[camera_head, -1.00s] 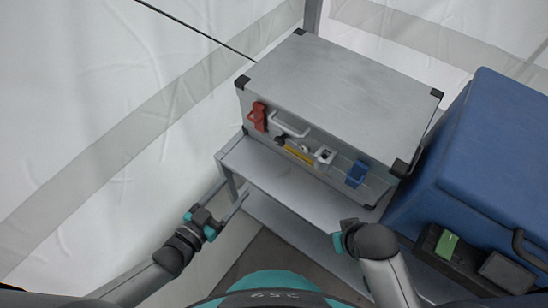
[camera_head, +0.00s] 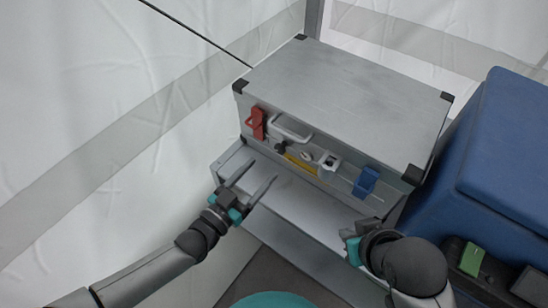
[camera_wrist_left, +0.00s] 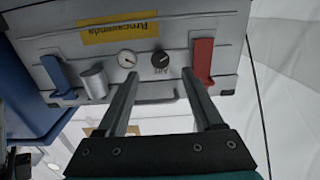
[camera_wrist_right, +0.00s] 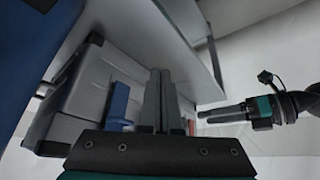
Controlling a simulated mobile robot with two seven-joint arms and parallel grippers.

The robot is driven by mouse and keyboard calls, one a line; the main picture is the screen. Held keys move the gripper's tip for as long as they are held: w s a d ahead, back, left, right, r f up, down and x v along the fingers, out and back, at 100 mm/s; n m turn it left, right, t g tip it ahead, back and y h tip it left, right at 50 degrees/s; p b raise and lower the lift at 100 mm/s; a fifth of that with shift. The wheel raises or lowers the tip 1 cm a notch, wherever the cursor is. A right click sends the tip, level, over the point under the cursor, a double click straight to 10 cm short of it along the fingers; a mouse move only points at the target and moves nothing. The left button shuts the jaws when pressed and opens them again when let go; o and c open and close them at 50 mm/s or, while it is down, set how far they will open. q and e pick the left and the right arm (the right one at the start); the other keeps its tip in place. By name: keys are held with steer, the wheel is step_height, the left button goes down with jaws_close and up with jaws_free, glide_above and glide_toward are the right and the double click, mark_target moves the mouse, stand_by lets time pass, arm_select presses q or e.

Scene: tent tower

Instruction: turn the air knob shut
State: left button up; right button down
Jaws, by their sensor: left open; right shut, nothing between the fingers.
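The air knob is a small black round knob (camera_head: 281,147) on the front of a grey metal case (camera_head: 345,95). It also shows in the left wrist view (camera_wrist_left: 160,60), with upside-down lettering beside it. My left gripper (camera_head: 263,169) is open and empty, its fingers pointing at the case front, just short of the knob. In the left wrist view the knob appears between and beyond the two fingertips (camera_wrist_left: 159,80). My right gripper (camera_wrist_right: 160,72) is shut and empty, in front of the case's right part; its fingers are mostly hidden in the head view.
The case stands on a grey shelf (camera_head: 300,200). Near the knob are a red latch (camera_head: 255,122), a white handle (camera_head: 289,130), a round gauge (camera_wrist_left: 127,59) and a yellow label (camera_wrist_left: 118,27). A blue latch (camera_head: 366,182) is further right. A blue box (camera_head: 510,150) stands at right.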

mark_target(278, 151)
arm_select(q)
steer(key=b+x, duration=0.1)
steer(key=x, duration=0.3)
steer(key=shift+b+x, duration=0.5)
steer(key=shift+x, duration=0.35)
steer(key=shift+w+d, duration=0.3)
steer(key=shift+w, duration=0.05)
arm_select(e)
steer(key=w+a+t+y, duration=0.2)
steer(key=w+a+t, duration=0.2)
steer(key=a, duration=0.1)
steer(key=shift+a+f+y, duration=0.15)
steer(key=shift+a+y, duration=0.1)
steer(key=shift+y, duration=0.05)
steer(key=shift+w, duration=0.1)
arm_select(q)
steer(key=shift+c, duration=0.2)
arm_select(e)
steer(key=shift+n, duration=0.3)
arm_select(q)
jaws_close()
